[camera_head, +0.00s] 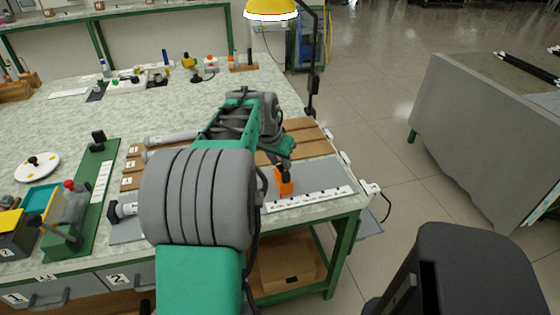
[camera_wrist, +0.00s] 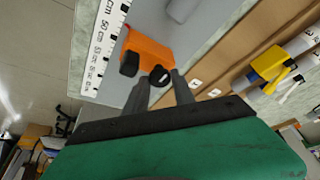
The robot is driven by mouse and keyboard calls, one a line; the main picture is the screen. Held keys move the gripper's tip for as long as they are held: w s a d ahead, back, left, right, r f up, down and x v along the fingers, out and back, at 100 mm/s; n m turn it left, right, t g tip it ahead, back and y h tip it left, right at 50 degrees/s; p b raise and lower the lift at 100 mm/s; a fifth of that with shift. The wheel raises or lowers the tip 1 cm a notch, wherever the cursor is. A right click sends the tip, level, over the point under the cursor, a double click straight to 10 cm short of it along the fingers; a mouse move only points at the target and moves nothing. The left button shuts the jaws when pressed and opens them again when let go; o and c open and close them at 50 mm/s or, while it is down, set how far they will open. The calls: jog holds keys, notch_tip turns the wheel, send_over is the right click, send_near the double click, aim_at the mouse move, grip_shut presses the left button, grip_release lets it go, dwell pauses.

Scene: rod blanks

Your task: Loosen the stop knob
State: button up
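An orange stop block (camera_head: 283,181) stands on a grey plate beside a white scale strip (camera_head: 308,200) at the table's front right. In the wrist view the orange stop (camera_wrist: 150,46) carries a black knob (camera_wrist: 159,75) with a white mark, and a second black round part (camera_wrist: 129,63) at its left. My gripper (camera_wrist: 160,77) is open, its two grey fingers apart. The marked knob shows between the fingertips, with small gaps on both sides; I cannot tell how deep it sits between them. In the head view my arm hides most of my gripper.
Brown boards with number labels (camera_head: 131,164) lie behind the stop. A yellow clamp-like part (camera_wrist: 270,62) is right of it in the wrist view. A green fixture (camera_head: 92,190) stands at left. A lamp (camera_head: 271,9) rises at the table's right edge.

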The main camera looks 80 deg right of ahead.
grip_shut()
jog(key=shift+n, duration=0.4)
jog(key=n, duration=0.1)
jog(key=n+t, duration=0.1)
jog(key=shift+s+n, duration=0.2)
jog(key=shift+n, duration=0.2)
jog(key=n+t, duration=0.1)
jog(key=n, duration=0.1)
jog(key=n+t, duration=0.1)
jog(key=n, duration=0.1)
jog(key=shift+s+r+n+p, duration=0.1)
jog(key=shift+s+n+p, duration=0.1)
jog(key=shift+n+p, duration=0.15)
jog(key=n+p, duration=0.1)
jog(key=n, duration=0.1)
jog(key=n+t+y+p, duration=0.1)
jog(key=n, duration=0.1)
jog(key=shift+s+d+n, duration=0.1)
jog(key=shift+d+n, duration=0.05)
jog(key=shift+n, duration=0.1)
jog(key=n+y+p, duration=0.1)
jog(key=n, duration=0.1)
jog(key=n+t+y+p, duration=0.1)
jog(key=n, duration=0.2)
jog(key=shift+d, duration=0.15)
jog(key=shift+o, duration=1.8)
grip_release()
